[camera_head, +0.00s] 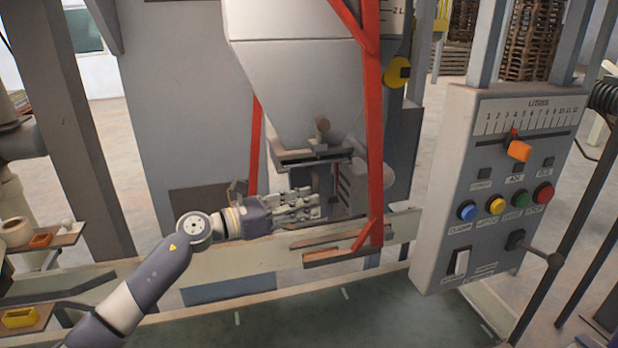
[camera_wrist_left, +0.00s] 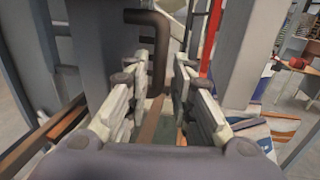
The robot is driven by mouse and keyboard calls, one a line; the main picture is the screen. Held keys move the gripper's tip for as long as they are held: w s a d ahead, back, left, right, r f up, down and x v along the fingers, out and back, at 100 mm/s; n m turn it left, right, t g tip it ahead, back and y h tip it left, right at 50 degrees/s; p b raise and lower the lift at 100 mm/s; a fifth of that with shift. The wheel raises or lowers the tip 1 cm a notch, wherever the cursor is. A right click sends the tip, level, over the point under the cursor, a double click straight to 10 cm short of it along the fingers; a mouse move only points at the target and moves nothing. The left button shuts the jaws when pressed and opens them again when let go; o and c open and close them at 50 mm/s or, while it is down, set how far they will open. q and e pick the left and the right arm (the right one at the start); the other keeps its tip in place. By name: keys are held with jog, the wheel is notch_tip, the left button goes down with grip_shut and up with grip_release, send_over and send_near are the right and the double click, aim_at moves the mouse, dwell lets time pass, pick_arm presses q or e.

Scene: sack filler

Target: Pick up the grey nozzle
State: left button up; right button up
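Below the pale hopper (camera_head: 295,75) there is a grey spout-like part (camera_head: 325,180), partly hidden by my gripper; I cannot tell for sure that it is the grey nozzle. My left gripper (camera_head: 312,204) reaches in from the left, with its fingers just in front of and below that part. In the left wrist view my gripper (camera_wrist_left: 160,88) is open, its fingers apart on both sides. A dark bent pipe (camera_wrist_left: 157,50) hangs ahead between the fingers, and neither finger visibly closes on it. My right gripper is not in view.
A red frame post (camera_head: 372,130) stands right of my gripper. A control panel (camera_head: 490,190) with coloured buttons and an orange slider is at the right. Small trays with orange and yellow boxes (camera_head: 20,317) are at the left.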

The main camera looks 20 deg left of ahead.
pick_arm(q)
jog(key=p+x, duration=0.1)
jog(key=x, duration=0.2)
jog(key=shift+w+d, duration=0.25)
jog(key=shift+w, duration=0.1)
jog(key=shift+s+a, duration=0.1)
grip_shut()
jog(key=shift+r, duration=0.15)
